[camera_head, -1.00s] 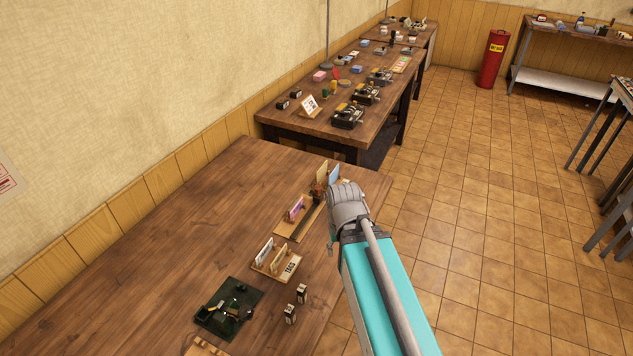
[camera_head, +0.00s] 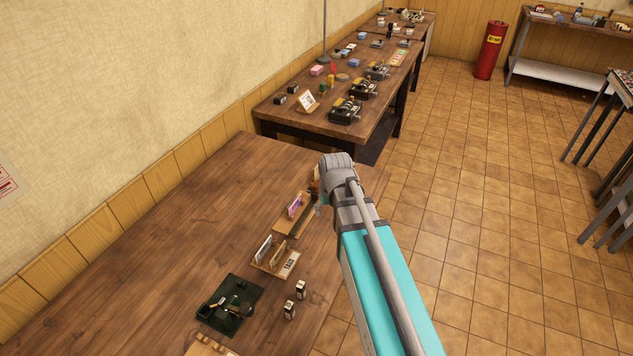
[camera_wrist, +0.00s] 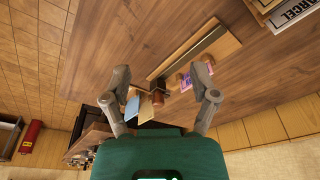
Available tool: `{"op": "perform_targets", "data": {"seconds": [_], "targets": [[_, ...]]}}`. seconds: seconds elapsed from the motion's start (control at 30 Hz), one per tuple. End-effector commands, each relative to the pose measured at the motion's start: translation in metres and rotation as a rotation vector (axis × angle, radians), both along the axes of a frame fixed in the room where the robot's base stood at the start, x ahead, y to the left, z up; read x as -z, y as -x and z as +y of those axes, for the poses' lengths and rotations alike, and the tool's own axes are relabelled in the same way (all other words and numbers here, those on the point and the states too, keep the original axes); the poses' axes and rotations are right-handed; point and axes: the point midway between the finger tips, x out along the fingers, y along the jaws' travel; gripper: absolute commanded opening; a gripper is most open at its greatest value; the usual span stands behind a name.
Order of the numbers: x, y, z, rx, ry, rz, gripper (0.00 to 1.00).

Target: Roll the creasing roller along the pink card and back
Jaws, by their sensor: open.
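A wooden creasing board (camera_head: 284,222) with a dark strip lies near the table's right edge; the board also shows in the wrist view (camera_wrist: 228,45). A red-brown cylinder (camera_wrist: 158,98), apparently the creasing roller, shows at the board's far end, between my fingers in the picture. My gripper (camera_wrist: 162,76) is open and empty, above the board's far end. In the head view my wrist hides its fingers and most of the roller.
Blue (camera_wrist: 132,108) and cream (camera_wrist: 146,104) cards stand past the roller. The table's left side (camera_head: 170,230) is clear. A second loaded table (camera_head: 340,95) stands beyond.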

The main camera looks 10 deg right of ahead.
Motion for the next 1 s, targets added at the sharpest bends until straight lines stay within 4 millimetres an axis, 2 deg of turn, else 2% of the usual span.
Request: {"op": "perform_targets", "data": {"seconds": [0.03,0.1,0.2,0.33,0.47,1.0], "targets": [[-0.014,-0.03,-0.001,-0.011,-0.003,-0.033,0.76],[-0.025,-0.06,-0.002,-0.03,-0.008,-0.083,0.76],[-0.038,-0.097,-0.004,-0.054,-0.009,-0.146,0.76],[-0.048,-0.127,-0.006,-0.075,-0.008,-0.203,0.76],[-0.051,-0.138,-0.007,-0.083,-0.008,-0.227,0.76],[-0.046,-0.138,-0.006,-0.085,-0.008,-0.229,0.76]]}}
